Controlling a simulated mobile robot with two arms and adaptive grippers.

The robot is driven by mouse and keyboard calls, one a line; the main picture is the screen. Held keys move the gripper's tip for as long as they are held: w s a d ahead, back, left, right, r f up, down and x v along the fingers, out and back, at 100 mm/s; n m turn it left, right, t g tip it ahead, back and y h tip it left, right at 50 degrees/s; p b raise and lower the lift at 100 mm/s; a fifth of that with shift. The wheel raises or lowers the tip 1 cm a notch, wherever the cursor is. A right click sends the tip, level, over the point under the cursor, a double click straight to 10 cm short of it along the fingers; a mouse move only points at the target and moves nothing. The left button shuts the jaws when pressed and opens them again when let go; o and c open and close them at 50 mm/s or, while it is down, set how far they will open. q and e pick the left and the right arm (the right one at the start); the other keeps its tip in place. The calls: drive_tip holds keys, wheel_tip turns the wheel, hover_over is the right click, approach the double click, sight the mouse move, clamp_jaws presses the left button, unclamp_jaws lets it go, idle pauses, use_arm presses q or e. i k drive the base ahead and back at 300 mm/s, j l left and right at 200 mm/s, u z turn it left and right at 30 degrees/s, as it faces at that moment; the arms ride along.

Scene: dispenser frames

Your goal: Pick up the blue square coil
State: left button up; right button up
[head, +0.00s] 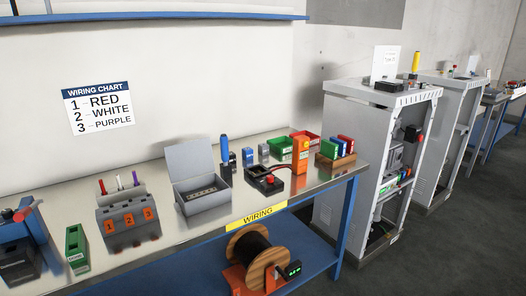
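A blue upright block (339,147) stands between a green block (328,149) and a red block (347,142) on a wooden holder (335,161), at the right end of the steel bench. It is the clearest blue square-sided piece in view, but it is too small to tell whether it is a coil. Two small grey-blue blocks (248,157) (263,153) stand farther left on the bench. Neither of my grippers shows in the head view.
On the bench (215,221) are an orange box (301,155), green and red bins, an open grey case (192,168), a numbered dispenser (128,222) and a blue tool at left. A cable spool (257,262) sits below. A grey cabinet (350,125) stands close at right.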

sight(248, 153)
drive_tip(key=i+l+u, duration=0.2)
drive_tip(key=i+l, duration=0.15)
drive_tip(key=i, duration=0.2)
drive_tip(key=i+l+u, duration=0.2)
drive_tip(key=i+l, duration=0.2)
drive_tip(key=i, duration=0.1)
